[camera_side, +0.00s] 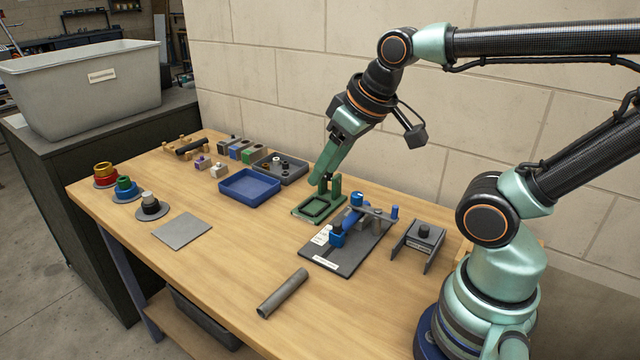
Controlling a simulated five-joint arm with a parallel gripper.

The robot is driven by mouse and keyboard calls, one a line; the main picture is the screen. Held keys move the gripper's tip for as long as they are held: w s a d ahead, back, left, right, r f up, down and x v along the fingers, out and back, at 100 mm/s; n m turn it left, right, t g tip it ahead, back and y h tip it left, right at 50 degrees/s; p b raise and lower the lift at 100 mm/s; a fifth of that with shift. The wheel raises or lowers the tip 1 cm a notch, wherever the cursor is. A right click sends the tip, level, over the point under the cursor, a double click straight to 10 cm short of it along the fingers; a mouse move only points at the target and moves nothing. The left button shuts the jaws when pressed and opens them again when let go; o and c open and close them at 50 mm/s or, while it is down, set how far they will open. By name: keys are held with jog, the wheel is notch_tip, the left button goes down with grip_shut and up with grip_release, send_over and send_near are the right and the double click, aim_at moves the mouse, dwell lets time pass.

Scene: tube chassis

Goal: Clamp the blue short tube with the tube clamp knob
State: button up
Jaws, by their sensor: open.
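A dark base plate (355,259) with white labels lies on the table in front of my arm. On it are several blue parts: a block (337,236) at the front, a sloping blue piece (350,221) that looks like the short tube, and a round blue cap (357,199) that may be the clamp knob. A grey bar (374,213) crosses the back of the plate and ends near a small blue peg (394,212). My gripper (319,181) is open, pointing down to the left, above and behind the plate. Whether the tube is clamped cannot be told.
A green stand (309,208) is close below my gripper. A dark bracket (423,238) stands right of the plate, and a loose grey tube (283,293) lies in front. A blue tray (249,190) and a grey tray (291,172) are left.

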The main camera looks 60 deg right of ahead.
jog(key=shift+o, duration=1.4)
jog(key=n+g, duration=0.6)
jog(key=n, duration=1.4)
send_over(357, 194)
notch_tip(357, 194, down, 5)
notch_tip(357, 194, down, 12)
jog(key=shift+r, duration=0.2)
grip_shut()
